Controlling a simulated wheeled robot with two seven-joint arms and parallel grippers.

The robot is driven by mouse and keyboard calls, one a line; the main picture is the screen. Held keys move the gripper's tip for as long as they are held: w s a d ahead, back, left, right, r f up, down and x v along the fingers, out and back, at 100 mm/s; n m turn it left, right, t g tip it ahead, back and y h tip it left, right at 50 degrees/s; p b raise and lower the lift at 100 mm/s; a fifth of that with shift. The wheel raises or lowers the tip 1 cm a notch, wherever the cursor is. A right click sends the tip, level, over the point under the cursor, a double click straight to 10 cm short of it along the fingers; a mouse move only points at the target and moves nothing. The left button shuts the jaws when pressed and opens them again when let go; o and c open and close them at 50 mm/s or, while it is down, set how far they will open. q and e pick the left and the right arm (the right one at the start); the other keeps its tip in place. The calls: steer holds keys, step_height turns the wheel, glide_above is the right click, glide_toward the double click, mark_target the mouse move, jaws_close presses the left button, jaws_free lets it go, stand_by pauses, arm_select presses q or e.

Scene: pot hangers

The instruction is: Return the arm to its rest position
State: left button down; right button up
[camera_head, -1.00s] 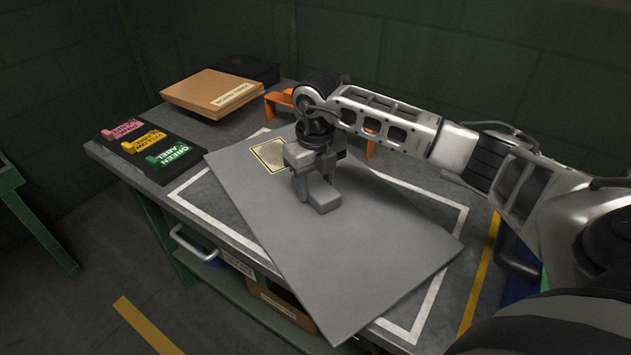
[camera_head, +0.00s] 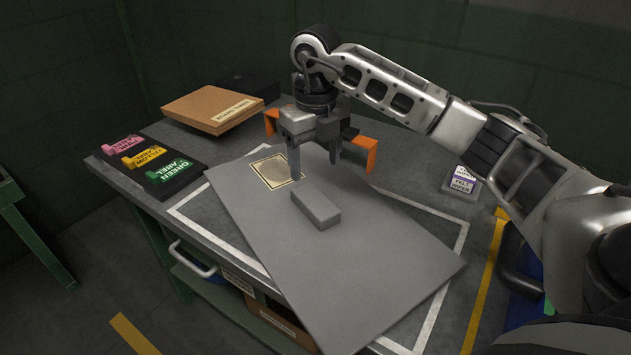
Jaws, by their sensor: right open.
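My right gripper (camera_head: 315,160) is open and empty. It hangs fingers down above the far part of a grey panel, just behind a small grey block. The grey block (camera_head: 315,206) lies on the grey panel (camera_head: 350,266), apart from my fingers. The panel lies at an angle on the workbench, and its near corner hangs over the front edge. A yellowish square with a dark border (camera_head: 274,171) marks the panel near its far left side. My right arm comes in from the right. My left gripper is not in view.
Pink, yellow and green labels (camera_head: 168,171) sit in a black holder at the left. A cardboard box (camera_head: 212,108) and a black case (camera_head: 249,87) stand at the back. An orange bracket (camera_head: 362,145) is behind my gripper. A small labelled block (camera_head: 462,184) lies at the right.

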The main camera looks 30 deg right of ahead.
steer(key=shift+r, duration=1.15)
